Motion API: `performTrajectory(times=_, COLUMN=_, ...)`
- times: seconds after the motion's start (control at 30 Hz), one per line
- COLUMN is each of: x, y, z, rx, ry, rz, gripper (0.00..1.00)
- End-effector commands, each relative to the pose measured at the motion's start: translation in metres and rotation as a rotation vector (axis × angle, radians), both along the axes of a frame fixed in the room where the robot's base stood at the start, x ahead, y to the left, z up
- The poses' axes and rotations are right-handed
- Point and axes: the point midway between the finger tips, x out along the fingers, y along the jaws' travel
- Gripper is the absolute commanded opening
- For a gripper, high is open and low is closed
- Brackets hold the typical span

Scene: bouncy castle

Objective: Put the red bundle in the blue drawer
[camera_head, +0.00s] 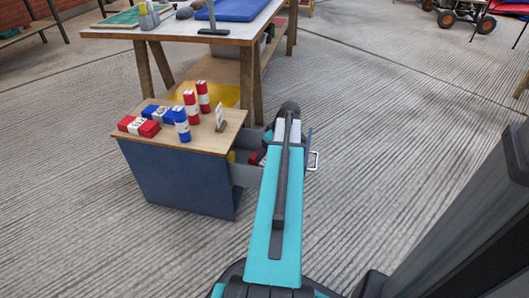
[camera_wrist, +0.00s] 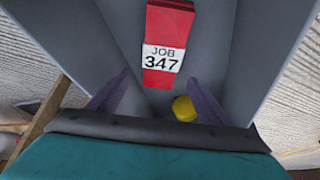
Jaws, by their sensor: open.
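The drawer (camera_head: 243,174) of a small blue cabinet (camera_head: 180,182) is pulled out to the right, with a metal handle (camera_head: 313,161). Its grey inside walls (camera_wrist: 215,45) fill much of the wrist view. A red bundle (camera_wrist: 169,25) with a white "JOB 347" label lies in the drawer; in the head view my arm mostly hides the drawer's inside. My gripper (camera_wrist: 160,80) is open over the drawer, its two dark fingers apart on either side of the bundle's near end. Nothing is visibly held between them.
A yellow round object (camera_wrist: 184,108) lies in the drawer near the bundle. On the wooden cabinet top (camera_head: 205,145) are red bundles (camera_head: 191,106), blue bundles (camera_head: 181,123) and a small sign (camera_head: 220,117). A workbench (camera_head: 180,30) stands behind.

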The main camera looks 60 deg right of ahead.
Motion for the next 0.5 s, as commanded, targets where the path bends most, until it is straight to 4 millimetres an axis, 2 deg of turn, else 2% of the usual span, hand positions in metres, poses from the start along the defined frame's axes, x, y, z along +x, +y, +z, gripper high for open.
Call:
performTrajectory(times=0.03, x=-0.004, y=0.001, z=0.012, rx=-0.002, ry=-0.001, rz=-0.001, gripper=0.72)
performTrajectory(times=0.2, x=-0.014, y=0.002, z=0.035, rx=-0.001, ry=-0.001, rz=0.0, gripper=0.72)
performTrajectory(times=0.33, x=-0.019, y=0.002, z=0.048, rx=-0.001, ry=-0.001, rz=0.001, gripper=0.72)
performTrajectory(times=0.5, x=-0.022, y=0.002, z=0.055, rx=0.0, ry=0.0, rz=0.001, gripper=0.72)
